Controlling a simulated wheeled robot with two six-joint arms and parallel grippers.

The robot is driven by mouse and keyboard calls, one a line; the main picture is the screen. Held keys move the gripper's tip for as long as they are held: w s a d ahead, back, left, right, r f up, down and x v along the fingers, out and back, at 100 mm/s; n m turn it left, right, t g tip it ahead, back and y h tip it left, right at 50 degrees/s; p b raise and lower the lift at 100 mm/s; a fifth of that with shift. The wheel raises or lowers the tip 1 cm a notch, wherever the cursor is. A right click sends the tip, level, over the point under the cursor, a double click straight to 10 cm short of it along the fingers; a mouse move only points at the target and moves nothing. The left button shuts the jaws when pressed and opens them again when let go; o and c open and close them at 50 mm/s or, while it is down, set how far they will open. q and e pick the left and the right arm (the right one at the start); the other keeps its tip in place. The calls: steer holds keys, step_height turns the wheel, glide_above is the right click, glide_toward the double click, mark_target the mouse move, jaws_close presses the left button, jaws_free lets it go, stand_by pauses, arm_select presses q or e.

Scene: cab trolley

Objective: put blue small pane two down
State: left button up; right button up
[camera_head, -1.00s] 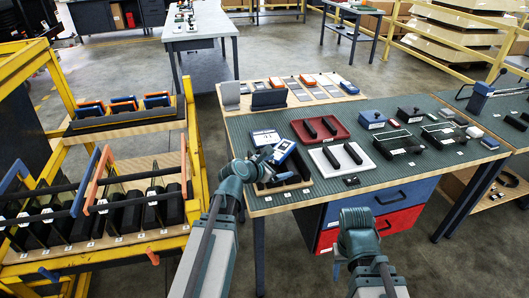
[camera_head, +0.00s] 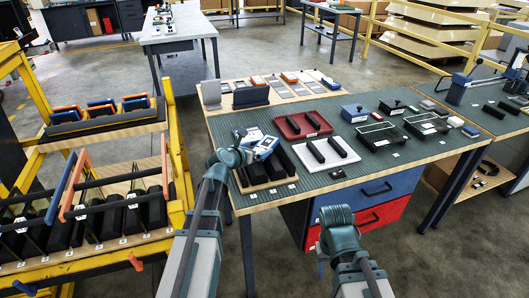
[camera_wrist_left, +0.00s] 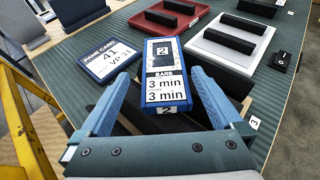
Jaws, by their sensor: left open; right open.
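The blue small pane two (camera_wrist_left: 166,80) is a blue-framed block with a white label reading 2, BARE and 3 min. In the head view it (camera_head: 266,147) sits tilted at the black-barred wooden rack (camera_head: 247,189) on the table's near left. My left gripper (camera_wrist_left: 158,82) is open, with its blue fingers on either side of the pane's lower part; I cannot tell whether they touch it. It also shows in the head view (camera_head: 250,153). My right gripper (camera_head: 322,264) is open and empty, low in front of the table drawers.
A pane card (camera_wrist_left: 112,48) lies beside the pane. A red tray (camera_head: 283,131) and a white tray (camera_head: 302,162), each with black bars, stand to the right. The yellow trolley (camera_head: 172,140) with two racks stands at left. Bare green mat (camera_head: 385,165) lies at right.

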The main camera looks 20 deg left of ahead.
mark_target(264, 145)
arm_select(q)
steer(key=shift+d+b+x, duration=0.15)
steer(key=shift+b+x, duration=0.35)
steer(key=shift+x, duration=0.95)
steer(key=shift+d+b+x, duration=0.1)
steer(key=shift+b+x, duration=0.35)
steer(key=shift+x, duration=0.95)
steer(key=shift+r, duration=0.15)
steer(key=shift+c, duration=0.6)
jaws_close()
arm_select(e)
steer(key=shift+f, duration=0.95)
arm_select(q)
steer(key=shift+r, duration=0.1)
arm_select(e)
steer(key=shift+r, duration=0.1)
